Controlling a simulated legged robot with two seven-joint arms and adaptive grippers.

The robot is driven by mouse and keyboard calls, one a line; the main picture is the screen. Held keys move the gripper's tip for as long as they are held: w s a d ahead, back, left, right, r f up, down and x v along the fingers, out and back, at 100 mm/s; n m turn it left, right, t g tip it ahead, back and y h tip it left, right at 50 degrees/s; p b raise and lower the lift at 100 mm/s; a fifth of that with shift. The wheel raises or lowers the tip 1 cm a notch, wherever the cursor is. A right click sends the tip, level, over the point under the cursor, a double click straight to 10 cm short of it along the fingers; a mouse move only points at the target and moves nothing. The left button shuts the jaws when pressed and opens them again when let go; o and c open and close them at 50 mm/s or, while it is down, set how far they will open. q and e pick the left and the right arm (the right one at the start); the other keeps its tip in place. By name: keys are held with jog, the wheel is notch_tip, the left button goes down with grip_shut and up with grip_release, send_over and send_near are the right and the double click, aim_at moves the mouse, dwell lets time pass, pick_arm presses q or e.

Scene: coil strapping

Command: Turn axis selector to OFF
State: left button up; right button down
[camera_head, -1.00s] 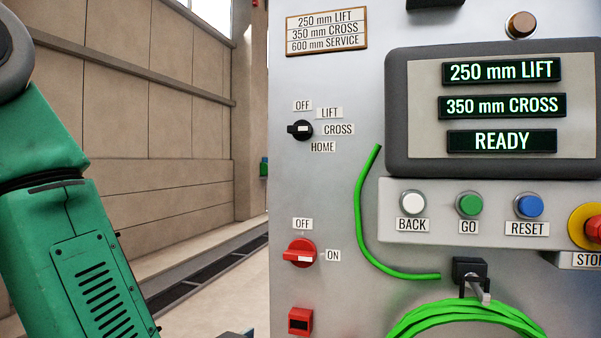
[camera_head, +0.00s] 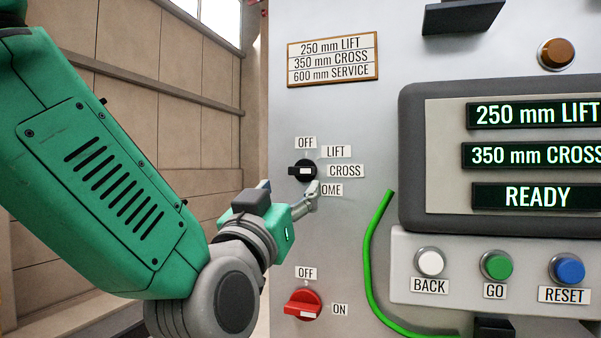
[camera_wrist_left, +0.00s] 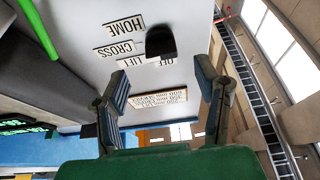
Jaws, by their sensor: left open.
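The axis selector (camera_head: 302,170) is a black knob with a white mark on the grey panel, ringed by OFF, LIFT, CROSS and HOME labels. Its white mark appears to face right, toward CROSS. My left gripper (camera_head: 289,187) is at the panel just below the knob, its fingers apart. One fingertip covers part of the HOME label. In the left wrist view, the knob (camera_wrist_left: 161,41) lies beyond the gap between the two open fingers (camera_wrist_left: 162,70), with nothing held. I cannot tell whether a finger touches the panel. My right gripper is out of view.
A red switch (camera_head: 304,304) with OFF and ON labels sits below the selector. A green cable (camera_head: 370,250) runs down the panel to the right. BACK (camera_head: 430,262), GO (camera_head: 496,265) and RESET (camera_head: 567,269) buttons lie under the display, which reads READY.

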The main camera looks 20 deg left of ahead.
aim_at(299, 175)
pick_arm(q)
jog(key=p+x, duration=0.1)
jog(key=x, duration=0.3)
jog(key=shift+w+d+r, duration=0.1)
jog(key=shift+w+r, duration=0.15)
jog(key=shift+w+r+p, duration=0.15)
jog(key=shift+w+p, duration=0.25)
jog(key=shift+w, duration=0.3)
jog(key=c, duration=1.1)
